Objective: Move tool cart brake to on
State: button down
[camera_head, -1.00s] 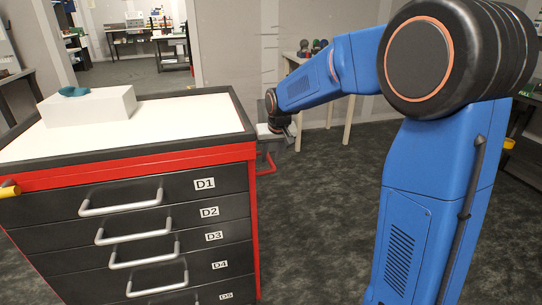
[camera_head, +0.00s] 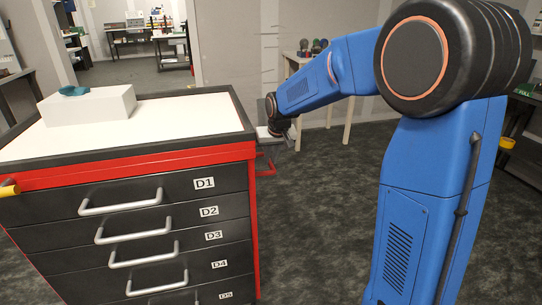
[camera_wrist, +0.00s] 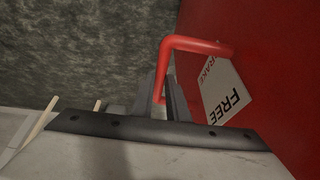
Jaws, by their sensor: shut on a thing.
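The tool cart (camera_head: 130,160) is black with red trim and a white top. Its brake is a red bent bar on the cart's right side, seen below my gripper in the head view (camera_head: 266,172) and close up in the wrist view (camera_wrist: 195,43). My gripper (camera_wrist: 160,95) is shut on the brake handle, with one finger on each side of the bar. In the head view my gripper (camera_head: 274,138) is small and partly hidden. A white label (camera_wrist: 226,92) on the red panel beside the bar reads BRAKE and FREE.
A white block (camera_head: 88,107) with a teal item (camera_head: 75,90) on it sits on the cart top. Drawers with grey handles face front. A side table (camera_head: 322,62) stands behind my arm. Dark carpet (camera_head: 325,200) is open right of the cart.

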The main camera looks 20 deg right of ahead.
aim_at(272, 166)
jog(key=shift+d+f, duration=0.25)
jog(key=shift+f, duration=0.45)
jog(key=shift+s+f, duration=0.1)
jog(key=shift+f, duration=1.2)
jog(key=shift+s+d+f, duration=0.1)
jog(key=shift+f, duration=0.05)
jog(key=c, duration=1.7)
grip_release()
jog(key=shift+d, duration=0.2)
jog(key=shift+a+r, duration=0.2)
jog(key=shift+a, duration=0.05)
